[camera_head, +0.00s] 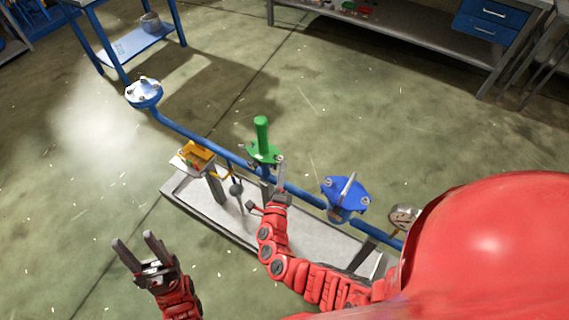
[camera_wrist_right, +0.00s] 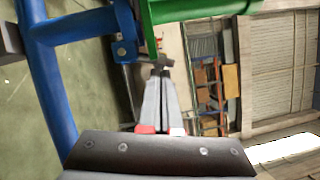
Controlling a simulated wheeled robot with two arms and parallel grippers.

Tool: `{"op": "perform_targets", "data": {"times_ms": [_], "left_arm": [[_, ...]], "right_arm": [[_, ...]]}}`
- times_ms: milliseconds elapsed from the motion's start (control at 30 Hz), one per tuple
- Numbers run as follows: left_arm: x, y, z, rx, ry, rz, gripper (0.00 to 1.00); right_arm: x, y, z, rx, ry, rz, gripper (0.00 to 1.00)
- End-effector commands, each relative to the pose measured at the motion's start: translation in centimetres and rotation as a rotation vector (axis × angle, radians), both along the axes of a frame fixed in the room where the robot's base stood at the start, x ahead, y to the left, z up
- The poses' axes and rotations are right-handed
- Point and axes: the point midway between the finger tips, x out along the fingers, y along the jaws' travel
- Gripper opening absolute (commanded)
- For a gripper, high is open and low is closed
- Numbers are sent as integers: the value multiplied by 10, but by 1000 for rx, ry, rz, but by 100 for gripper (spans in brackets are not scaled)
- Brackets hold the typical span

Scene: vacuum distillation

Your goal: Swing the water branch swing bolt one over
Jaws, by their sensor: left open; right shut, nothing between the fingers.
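A blue pipe (camera_head: 205,145) runs diagonally over a grey base and carries several branches. One branch has a green upright cylinder and flange (camera_head: 262,140); another has a blue flange (camera_head: 347,193). No label shows which is the water branch. My right gripper (camera_head: 281,163) is beside the green flange's right side. In the right wrist view, its shut, empty fingers (camera_wrist_right: 157,82) point at a small dark bolt-like part (camera_wrist_right: 158,62) beside the green part (camera_wrist_right: 195,10); I cannot tell whether they touch it. My left gripper (camera_head: 136,248) is open and empty, away from the pipe at lower left.
The grey base tray (camera_head: 215,213) stands on the floor. A yellow part (camera_head: 197,155) sits left of the green branch. A domed fitting (camera_head: 144,91) is at the pipe's far end. A blue-framed table (camera_head: 135,42) and a workbench (camera_head: 420,38) stand behind; floor between is clear.

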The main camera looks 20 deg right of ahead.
Motion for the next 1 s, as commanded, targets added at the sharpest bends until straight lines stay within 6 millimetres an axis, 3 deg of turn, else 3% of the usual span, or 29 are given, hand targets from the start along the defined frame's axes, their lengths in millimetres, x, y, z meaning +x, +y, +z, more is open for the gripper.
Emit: {"op": "perform_targets", "data": {"times_ms": [33, 400, 1000], "left_arm": [[0, 0, 17, 0, 0, 0, 50], [0, 0, 57, 0, 0, 0, 50], [0, 0, 90, 0, 0, 0, 50]], "right_arm": [[1, 1, 10, -19, 24, 1, 0], [3, 3, 10, -132, 169, -1, 0], [7, 6, 10, -242, 313, -1, 0]]}}
